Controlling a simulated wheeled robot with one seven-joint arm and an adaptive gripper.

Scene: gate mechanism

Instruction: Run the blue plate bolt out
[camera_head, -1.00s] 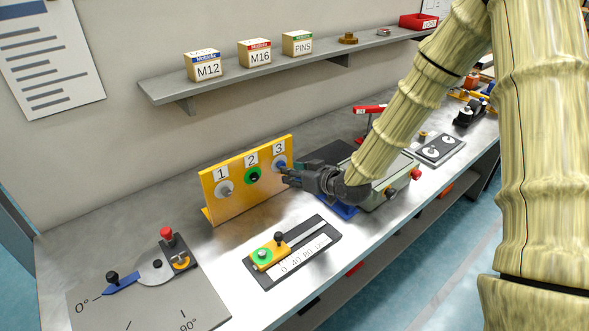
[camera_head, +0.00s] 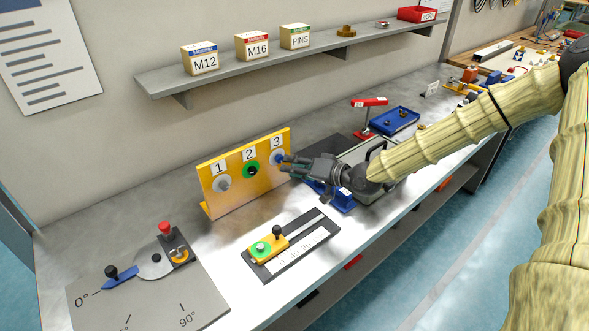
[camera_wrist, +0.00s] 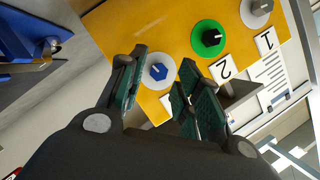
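The yellow plate (camera_head: 233,187) stands upright on the bench with stations labelled 1, 2 and 3. The blue bolt (camera_wrist: 158,72) is a hex head on a pale round washer; in the head view (camera_head: 278,158) it is at station 3, partly hidden by my fingertips. My gripper (camera_head: 286,165) points at the plate from the right. In the wrist view (camera_wrist: 162,62) its two fingers are apart, with the blue bolt head showing in the gap between them. I cannot tell whether a finger touches it.
A slider fixture (camera_head: 292,250) lies in front of the plate, and a dial board (camera_head: 150,290) at front left. A blue fixture (camera_head: 342,199) is below my gripper. A red-topped stand (camera_head: 369,102) and blue tray (camera_head: 395,121) are behind my arm. A shelf (camera_head: 300,64) runs above.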

